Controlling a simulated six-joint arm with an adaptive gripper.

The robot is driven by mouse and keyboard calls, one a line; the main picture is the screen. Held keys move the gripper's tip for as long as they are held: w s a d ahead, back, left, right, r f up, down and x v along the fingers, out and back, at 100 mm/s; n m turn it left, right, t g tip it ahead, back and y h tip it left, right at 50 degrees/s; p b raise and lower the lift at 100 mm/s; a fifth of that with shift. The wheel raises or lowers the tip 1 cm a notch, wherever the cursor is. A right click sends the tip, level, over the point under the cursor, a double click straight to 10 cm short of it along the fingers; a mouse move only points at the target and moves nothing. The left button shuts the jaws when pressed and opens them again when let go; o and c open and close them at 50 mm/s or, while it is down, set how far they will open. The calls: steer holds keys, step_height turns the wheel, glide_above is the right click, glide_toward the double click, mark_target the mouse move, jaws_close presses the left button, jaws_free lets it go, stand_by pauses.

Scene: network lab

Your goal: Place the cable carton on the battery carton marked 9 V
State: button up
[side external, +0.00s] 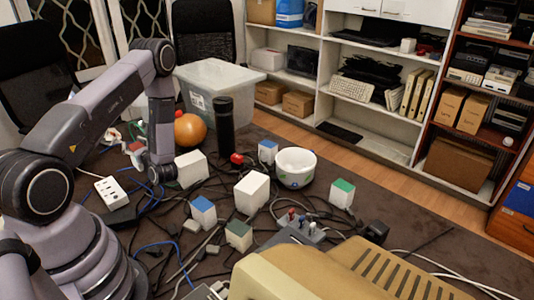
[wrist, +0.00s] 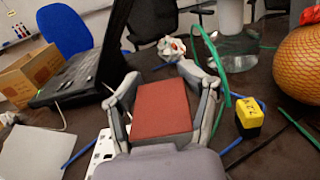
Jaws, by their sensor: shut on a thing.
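My gripper (wrist: 165,110) is shut on a small carton with a red top (wrist: 163,105), one finger along each side. The carton is held in the middle of the wrist view; I cannot read any label on it.
Small cartons with blue (side external: 203,211) and green (side external: 238,235) tops, a white carton (side external: 251,193) and a white bowl (side external: 295,168) stand among loose cables.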

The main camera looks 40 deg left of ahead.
steer(key=w+d+r, duration=0.2)
steer(key=d+r, duration=0.3)
steer(key=r, duration=0.2)
steer(key=shift+d, duration=0.35)
steer(key=d+r, duration=0.2)
steer(key=d, duration=0.1)
steer(key=s+d+r, duration=0.1)
steer(key=d+r, duration=0.1)
steer(key=d, duration=0.1)
steer(key=d+r, duration=0.3)
steer(key=d, duration=0.1)
steer(key=shift+s, duration=0.2)
steer(key=w+a+f, duration=0.2)
steer(key=w+f, duration=0.1)
steer(key=w+a+f, duration=0.2)
steer(key=w+f, duration=0.1)
steer(key=w, duration=0.1)
steer(key=w+a+f, duration=0.3)
steer(key=w, duration=0.1)
steer(key=shift+a+f, duration=0.1)
steer(key=shift+f, duration=0.1)
steer(key=shift+w+f, duration=0.15)
steer(key=shift+f, duration=1.55)
steer(key=shift+c, duration=0.2)
steer(key=shift+f, duration=0.15)
steer(key=o, duration=1.4)
